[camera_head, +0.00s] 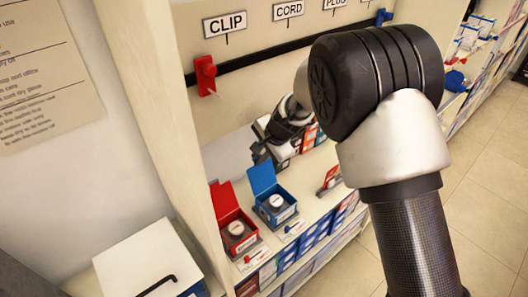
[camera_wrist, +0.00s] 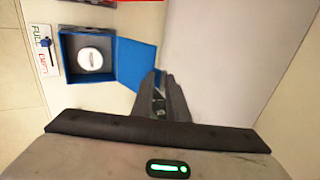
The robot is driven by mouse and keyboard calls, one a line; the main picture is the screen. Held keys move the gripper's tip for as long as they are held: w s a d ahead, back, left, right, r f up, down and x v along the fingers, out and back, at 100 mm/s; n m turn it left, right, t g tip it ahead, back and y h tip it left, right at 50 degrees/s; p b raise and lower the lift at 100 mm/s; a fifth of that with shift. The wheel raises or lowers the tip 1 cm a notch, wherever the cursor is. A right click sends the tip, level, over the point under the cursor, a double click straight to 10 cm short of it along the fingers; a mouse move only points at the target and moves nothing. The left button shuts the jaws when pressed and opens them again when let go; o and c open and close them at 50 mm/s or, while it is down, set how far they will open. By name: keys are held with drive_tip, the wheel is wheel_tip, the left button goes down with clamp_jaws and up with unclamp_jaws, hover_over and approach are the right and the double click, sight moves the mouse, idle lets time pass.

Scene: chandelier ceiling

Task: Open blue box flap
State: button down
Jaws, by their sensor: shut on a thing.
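The blue box (camera_head: 275,206) stands on the shelf with a round white-topped item inside; it also shows in the wrist view (camera_wrist: 66,64). Its blue flap (camera_head: 262,177) stands raised from the box, opening the inside to view. In the wrist view the flap (camera_wrist: 135,62) reaches from the box's right side to my fingertips. My gripper (camera_wrist: 159,76) is shut on the flap's outer edge. In the head view my gripper (camera_head: 260,150) is small and partly hidden behind my arm, at the flap's top.
A red box (camera_head: 236,232) with its lid up stands close to the left of the blue box. Small tagged cards (camera_head: 291,229) lie in front. A black rail with a red clip (camera_head: 206,76) runs along the back panel. A white upright (camera_head: 160,100) bounds the shelf at left.

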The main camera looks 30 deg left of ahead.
drive_tip(key=shift+w+a+r, duration=0.15)
drive_tip(key=shift+a+r, duration=0.1)
drive_tip(key=shift+a, duration=0.55)
drive_tip(key=c, duration=2)
unclamp_jaws()
drive_tip(key=shift+f, duration=0.1)
drive_tip(key=shift+f, duration=0.15)
drive_tip(key=v, duration=1.7)
drive_tip(key=shift+d, duration=0.45)
